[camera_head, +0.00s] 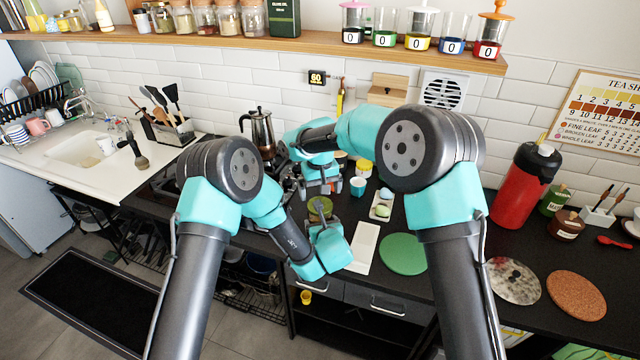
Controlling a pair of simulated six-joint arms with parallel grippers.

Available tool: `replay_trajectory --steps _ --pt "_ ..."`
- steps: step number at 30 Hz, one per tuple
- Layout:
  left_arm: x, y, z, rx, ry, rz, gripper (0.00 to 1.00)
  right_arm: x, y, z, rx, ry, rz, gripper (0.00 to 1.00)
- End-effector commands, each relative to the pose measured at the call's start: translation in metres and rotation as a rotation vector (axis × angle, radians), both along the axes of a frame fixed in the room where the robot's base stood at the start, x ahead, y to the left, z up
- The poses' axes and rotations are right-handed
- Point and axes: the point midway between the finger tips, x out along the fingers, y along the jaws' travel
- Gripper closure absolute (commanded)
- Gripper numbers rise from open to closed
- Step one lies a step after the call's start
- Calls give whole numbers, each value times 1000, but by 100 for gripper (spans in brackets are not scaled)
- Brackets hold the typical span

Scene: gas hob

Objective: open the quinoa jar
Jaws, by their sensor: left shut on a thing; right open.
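A small jar with an olive-green top (320,205) stands at the front of the dark counter, in the middle of the head view. No label on it can be read, so I cannot tell from print that it is the quinoa jar. My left gripper (322,219) is shut on this jar from the near side, with its fingers low around it and partly hidden by my wrist. My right gripper (318,190) is open just behind and above the jar, pointing down. The gap between its fingers and the jar top is too small to judge.
A teal cup (357,186), a yellow-lidded tub (364,167) and a white tray with round items (374,210) stand close to the right. A white board (363,250) and green round mat (403,254) lie in front.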

Motion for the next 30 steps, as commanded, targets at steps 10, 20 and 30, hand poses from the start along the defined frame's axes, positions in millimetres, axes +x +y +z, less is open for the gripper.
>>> replay_trajectory --steps 10,20,30 --pt "0 0 0 0 0 0 85 0 0 14 0 -1 -442 0" --pt "0 0 0 0 0 0 85 0 0 26 0 0 -875 0" --pt "0 0 0 0 0 0 85 0 0 31 0 0 -1052 0"
